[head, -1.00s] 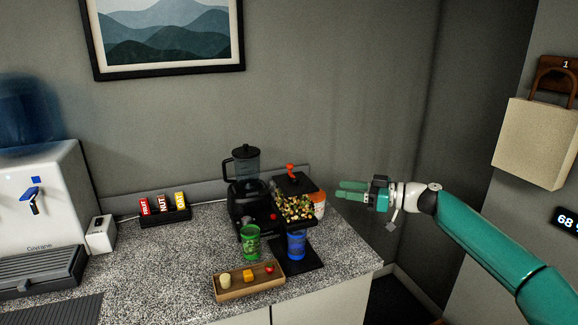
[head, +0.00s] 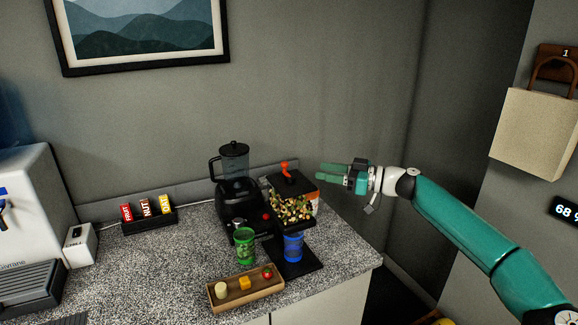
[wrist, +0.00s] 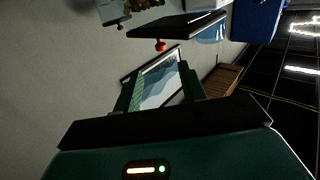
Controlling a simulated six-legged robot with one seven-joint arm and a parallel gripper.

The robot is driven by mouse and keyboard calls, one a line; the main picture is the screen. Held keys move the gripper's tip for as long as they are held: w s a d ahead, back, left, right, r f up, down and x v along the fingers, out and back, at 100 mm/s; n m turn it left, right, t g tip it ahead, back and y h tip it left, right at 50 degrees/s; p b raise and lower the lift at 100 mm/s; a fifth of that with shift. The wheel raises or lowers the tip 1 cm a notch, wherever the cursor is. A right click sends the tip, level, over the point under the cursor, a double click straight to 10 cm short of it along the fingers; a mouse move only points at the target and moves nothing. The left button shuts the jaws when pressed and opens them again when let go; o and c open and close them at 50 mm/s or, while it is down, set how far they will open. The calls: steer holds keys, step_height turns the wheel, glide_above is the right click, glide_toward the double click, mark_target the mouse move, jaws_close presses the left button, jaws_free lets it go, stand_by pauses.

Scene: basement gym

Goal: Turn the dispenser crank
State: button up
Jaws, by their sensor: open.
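The dispenser stands on the counter, with a black lid (head: 294,184) over a clear bin of mixed nuts or candy (head: 291,208). Its orange-red crank (head: 285,168) stands up from the lid. In the wrist view the scene is upside down, and the crank (wrist: 160,46) hangs under the dark lid (wrist: 180,26). My gripper (head: 320,172) is open and empty, to the right of the crank at about its height in the picture, apart from it. In the wrist view, the crank appears beyond the fingertips (wrist: 158,72).
A blue cup (head: 293,247) stands below the dispenser and a green cup (head: 245,246) to its left. A black blender (head: 236,190) stands close on the left. A wooden tray (head: 232,301) lies in front. An orange-white jar (head: 311,197) is beside the dispenser.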

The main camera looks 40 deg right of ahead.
steer(key=x, duration=1.1)
steer(key=shift+f, duration=0.1)
steer(key=shift+s, duration=0.1)
jaws_close()
